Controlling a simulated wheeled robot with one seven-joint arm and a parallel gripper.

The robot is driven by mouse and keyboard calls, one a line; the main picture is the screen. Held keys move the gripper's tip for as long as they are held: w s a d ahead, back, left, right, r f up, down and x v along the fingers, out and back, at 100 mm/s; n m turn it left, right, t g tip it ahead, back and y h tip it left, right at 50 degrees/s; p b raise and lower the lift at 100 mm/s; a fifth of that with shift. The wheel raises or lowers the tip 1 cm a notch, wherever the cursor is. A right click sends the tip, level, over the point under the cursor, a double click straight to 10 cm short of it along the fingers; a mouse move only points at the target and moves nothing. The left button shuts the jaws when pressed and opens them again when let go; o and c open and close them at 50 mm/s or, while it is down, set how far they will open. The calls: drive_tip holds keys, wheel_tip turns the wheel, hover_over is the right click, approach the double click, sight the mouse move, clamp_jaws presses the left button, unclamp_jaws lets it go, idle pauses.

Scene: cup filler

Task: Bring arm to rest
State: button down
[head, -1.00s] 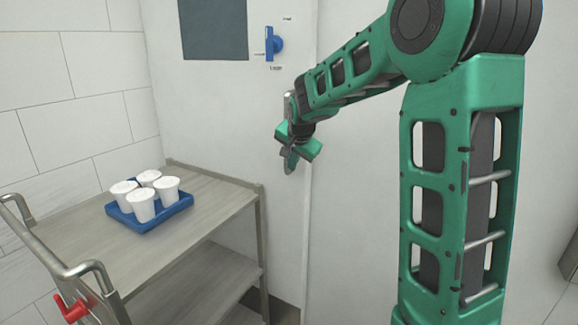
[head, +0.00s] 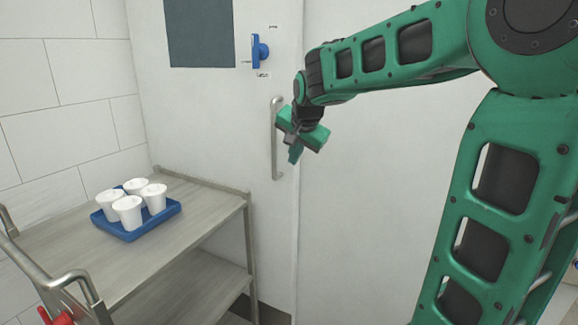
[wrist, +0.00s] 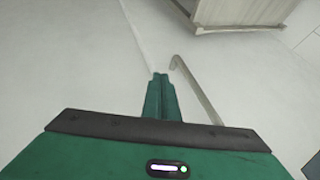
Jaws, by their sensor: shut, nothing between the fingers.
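My green arm reaches in from the right in the head view, its forearm stretched left and my gripper (head: 295,154) hanging down at its end. The gripper is shut and empty, in front of the white door and just right of its metal handle (head: 276,140) in the picture. In the wrist view the two green fingers (wrist: 160,76) lie together, and the handle (wrist: 196,90) shows to their right. I cannot tell how far the fingers are from the door.
A cart (head: 190,218) stands at the left, bearing a blue tray (head: 160,221) with several white lidded cups (head: 128,213). The cart has a metal push rail (head: 45,268). The door has a blue latch (head: 259,50) and a dark window (head: 201,32). The wall right of the door is bare.

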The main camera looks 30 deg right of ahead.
drive_tip(key=shift+s+r, duration=0.25)
drive_tip(key=shift+s, duration=0.05)
drive_tip(key=s+f+n+g, duration=0.2)
drive_tip(key=s+f, duration=0.3)
drive_tip(key=s, duration=0.7)
drive_tip(key=s+f+n+g+y, duration=0.1)
drive_tip(key=s+f, duration=0.4)
drive_tip(key=s, duration=0.7)
drive_tip(key=s+f+n+g+y, duration=0.1)
drive_tip(key=s+f+n+g, duration=0.2)
drive_tip(key=s, duration=0.9)
wheel_tip(320, 180, down, 3)
drive_tip(key=shift+d+r+g, duration=0.15)
drive_tip(key=shift+d+g, duration=0.2)
drive_tip(key=shift+g, duration=0.25)
drive_tip(key=shift+w+f, duration=0.25)
drive_tip(key=shift+w, duration=0.35)
